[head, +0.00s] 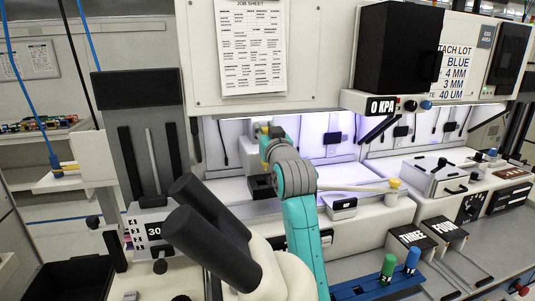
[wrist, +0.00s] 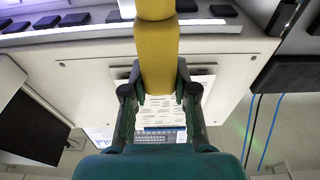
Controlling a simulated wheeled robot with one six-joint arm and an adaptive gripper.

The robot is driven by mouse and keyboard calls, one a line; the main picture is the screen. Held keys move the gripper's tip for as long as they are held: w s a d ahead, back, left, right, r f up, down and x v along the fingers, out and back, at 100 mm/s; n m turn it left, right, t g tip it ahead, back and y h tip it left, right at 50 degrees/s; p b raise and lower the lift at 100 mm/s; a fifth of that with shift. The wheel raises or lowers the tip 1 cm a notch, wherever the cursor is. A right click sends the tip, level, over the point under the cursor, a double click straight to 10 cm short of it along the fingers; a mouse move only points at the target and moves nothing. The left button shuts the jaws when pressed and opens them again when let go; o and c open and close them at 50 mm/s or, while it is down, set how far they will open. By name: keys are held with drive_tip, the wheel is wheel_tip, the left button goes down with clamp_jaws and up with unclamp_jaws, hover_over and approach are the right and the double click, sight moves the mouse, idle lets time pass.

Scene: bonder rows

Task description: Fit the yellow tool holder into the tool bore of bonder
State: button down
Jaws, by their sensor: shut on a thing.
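The yellow tool holder (wrist: 157,58) is between the two dark fingers of my gripper (wrist: 157,88) in the wrist view. The gripper is shut on it, and the holder reaches past the fingertips to the picture's top edge. In the head view my teal and grey arm reaches up into the lit bay of the near bonder (head: 345,210). There the gripper is mostly hidden by my wrist, with only a small yellow patch showing. I cannot make out a tool bore, or whether the holder touches anything.
A blue rack at the front holds a green holder (head: 388,265) and a blue holder (head: 411,260). A pale rod with a yellow cap (head: 394,184) crosses the near bonder. Microscope eyepieces (head: 215,225) stand close in front. A pressure display (head: 382,106) reads 0 KPA.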

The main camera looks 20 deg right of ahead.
drive_tip(key=shift+w+a+r, duration=0.2)
drive_tip(key=shift+w+r, duration=0.15)
drive_tip(key=shift+r, duration=0.15)
drive_tip(key=shift+w+a+r, duration=0.2)
drive_tip(key=shift+w+r, duration=0.1)
drive_tip(key=shift+r, duration=0.15)
drive_tip(key=shift+f, duration=0.1)
drive_tip(key=shift+f, duration=2.5)
drive_tip(key=shift+f, duration=1.5)
drive_tip(key=shift+f, duration=1.8)
